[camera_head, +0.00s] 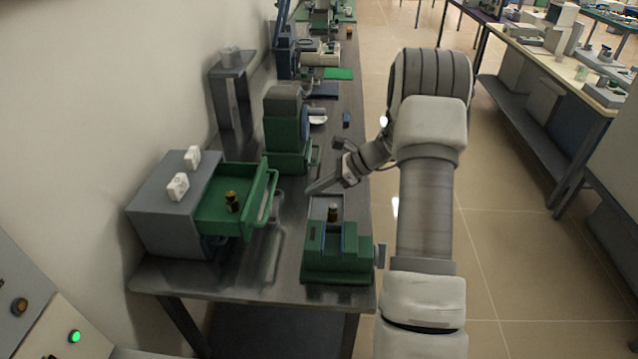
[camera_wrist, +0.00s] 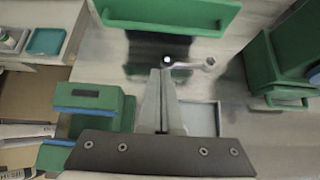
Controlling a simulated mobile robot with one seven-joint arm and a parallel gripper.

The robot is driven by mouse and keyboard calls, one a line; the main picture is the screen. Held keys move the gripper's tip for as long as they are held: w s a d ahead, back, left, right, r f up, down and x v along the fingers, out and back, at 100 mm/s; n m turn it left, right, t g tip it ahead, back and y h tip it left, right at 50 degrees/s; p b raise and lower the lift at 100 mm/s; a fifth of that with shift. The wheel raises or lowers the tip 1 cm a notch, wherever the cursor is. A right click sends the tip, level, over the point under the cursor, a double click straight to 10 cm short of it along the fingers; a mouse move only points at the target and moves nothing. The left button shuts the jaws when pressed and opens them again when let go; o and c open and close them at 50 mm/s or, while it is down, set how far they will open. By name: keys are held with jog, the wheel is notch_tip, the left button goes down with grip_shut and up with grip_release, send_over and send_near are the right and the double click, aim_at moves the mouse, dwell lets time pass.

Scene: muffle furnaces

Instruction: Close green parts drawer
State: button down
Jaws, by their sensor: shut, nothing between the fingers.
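The green parts drawer (camera_head: 258,200) stands pulled out of a grey cabinet (camera_head: 165,215) on the bench at the left, in the head view. A dark brass-coloured part (camera_head: 232,201) stands inside it. The drawer's green handle (camera_head: 274,196) faces my gripper. My gripper (camera_head: 312,189) is shut and empty, to the right of the drawer and apart from it, above the bench. In the wrist view the shut fingers (camera_wrist: 166,66) point toward a green front (camera_wrist: 172,14) at the top edge, which looks like the drawer's; its inside is hidden there.
A green vise-like fixture (camera_head: 337,255) holding a small cylinder stands nearer, below my gripper. A green machine (camera_head: 287,130) stands farther back. Two white blocks (camera_head: 178,187) sit on the cabinet.

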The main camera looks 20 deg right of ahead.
aim_at(241, 204)
jog(key=w+a+f, duration=0.2)
jog(key=w+a, duration=0.1)
jog(key=a, duration=0.4)
jog(key=shift+w+f+p, duration=0.3)
jog(key=shift+w+p, duration=0.05)
jog(key=shift+w, duration=0.05)
jog(key=w+a, duration=0.1)
jog(key=a, duration=0.2)
jog(key=w+a, duration=0.2)
jog(key=a, duration=0.2)
jog(key=w+a, duration=0.2)
jog(key=a, duration=0.1)
jog(key=shift+w+a+b, duration=0.15)
jog(key=shift+w+b, duration=0.05)
jog(key=shift+b, duration=0.2)
jog(key=shift+w+a+r, duration=0.1)
jog(key=shift+w+a, duration=0.15)
jog(key=shift+a, duration=0.25)
